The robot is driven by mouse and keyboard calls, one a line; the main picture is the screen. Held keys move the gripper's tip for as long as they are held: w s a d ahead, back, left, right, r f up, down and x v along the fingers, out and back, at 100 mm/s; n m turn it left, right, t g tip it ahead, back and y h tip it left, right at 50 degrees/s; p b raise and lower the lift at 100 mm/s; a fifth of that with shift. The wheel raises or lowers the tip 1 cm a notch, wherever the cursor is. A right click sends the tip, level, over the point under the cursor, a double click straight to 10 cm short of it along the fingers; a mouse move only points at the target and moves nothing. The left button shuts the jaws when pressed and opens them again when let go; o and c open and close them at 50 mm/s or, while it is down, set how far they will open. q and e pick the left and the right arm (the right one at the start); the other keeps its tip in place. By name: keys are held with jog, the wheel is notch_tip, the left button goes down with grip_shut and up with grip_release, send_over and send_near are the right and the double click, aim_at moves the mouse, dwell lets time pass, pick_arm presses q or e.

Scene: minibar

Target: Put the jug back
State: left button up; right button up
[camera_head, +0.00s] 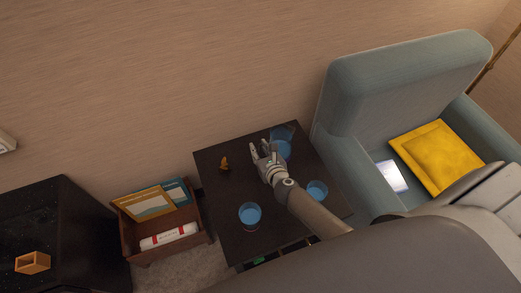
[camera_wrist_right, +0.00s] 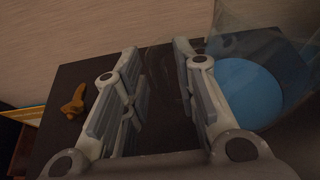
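The jug (camera_head: 283,148) is clear with blue liquid in it and stands at the back of the dark table (camera_head: 218,205). In the right wrist view the jug (camera_wrist_right: 248,88) fills the right side, partly cut off by the frame. My right gripper (camera_head: 261,149) is just left of the jug in the head view. My left gripper is not in view.
Two glasses of blue liquid stand nearer the table's front, one left (camera_head: 250,214) and one right (camera_head: 317,190). A small orange-brown figurine (camera_head: 225,164) stands on the table's left. A magazine box (camera_head: 140,233) is left of the table; a grey-green armchair (camera_head: 385,85) is right.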

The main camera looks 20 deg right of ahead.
jog(key=shift+s+r, duration=0.1)
jog(key=shift+r, duration=0.15)
jog(key=p+v, duration=0.2)
jog(key=v, duration=0.9)
jog(key=shift+s, duration=0.4)
